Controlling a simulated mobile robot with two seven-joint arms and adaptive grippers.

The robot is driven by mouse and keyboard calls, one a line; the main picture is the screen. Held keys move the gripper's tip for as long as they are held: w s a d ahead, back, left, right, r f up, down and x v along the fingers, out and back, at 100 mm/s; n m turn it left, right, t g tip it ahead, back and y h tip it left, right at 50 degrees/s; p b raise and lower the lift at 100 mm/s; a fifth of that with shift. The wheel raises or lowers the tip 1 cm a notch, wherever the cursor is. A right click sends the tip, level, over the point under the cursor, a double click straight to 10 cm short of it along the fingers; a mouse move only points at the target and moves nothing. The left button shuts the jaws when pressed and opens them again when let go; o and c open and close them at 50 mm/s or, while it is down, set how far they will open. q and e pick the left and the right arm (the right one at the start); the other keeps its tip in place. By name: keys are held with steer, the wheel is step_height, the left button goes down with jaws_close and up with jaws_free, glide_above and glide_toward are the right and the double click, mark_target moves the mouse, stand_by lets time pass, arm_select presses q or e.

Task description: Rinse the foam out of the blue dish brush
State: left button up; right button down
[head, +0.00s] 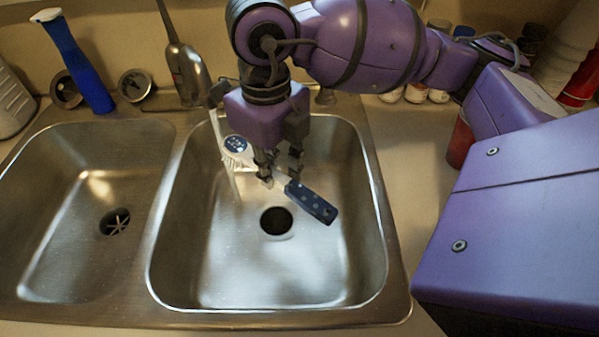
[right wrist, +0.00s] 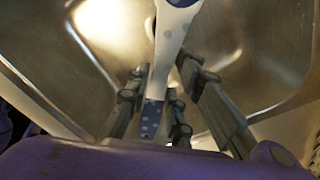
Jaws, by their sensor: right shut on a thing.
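The blue dish brush (head: 312,203) is held over the right sink basin, with its dark blue dotted handle end slanting down to the right. Its blue-and-white head (head: 236,145) with pale bristles is at the upper left, at a thin stream of water (head: 231,181). My right gripper (head: 279,178) is shut on the brush's white middle part. In the right wrist view the white shaft (right wrist: 163,60) runs between my fingers. I cannot make out foam on the bristles. My left gripper is not in view.
The faucet (head: 186,72) stands behind the two basins. The right basin (head: 270,285) has a dark drain (head: 276,221) below the brush. The left basin (head: 75,230) is empty. A red container (head: 460,143) is at the right.

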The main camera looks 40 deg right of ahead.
steer(key=shift+w+a, duration=0.15)
steer(key=shift+a, duration=0.05)
steer(key=shift+w+a+r, duration=0.1)
steer(key=shift+w+a, duration=0.1)
steer(key=shift+a, duration=0.15)
steer(key=shift+d, duration=0.1)
steer(key=shift+s+d, duration=0.3)
steer(key=shift+d, duration=0.15)
steer(key=shift+w+a, duration=0.1)
steer(key=shift+a, duration=0.05)
stand_by(0.3)
steer(key=shift+w+a, duration=0.2)
steer(key=shift+a, duration=0.2)
steer(key=shift+s, duration=0.1)
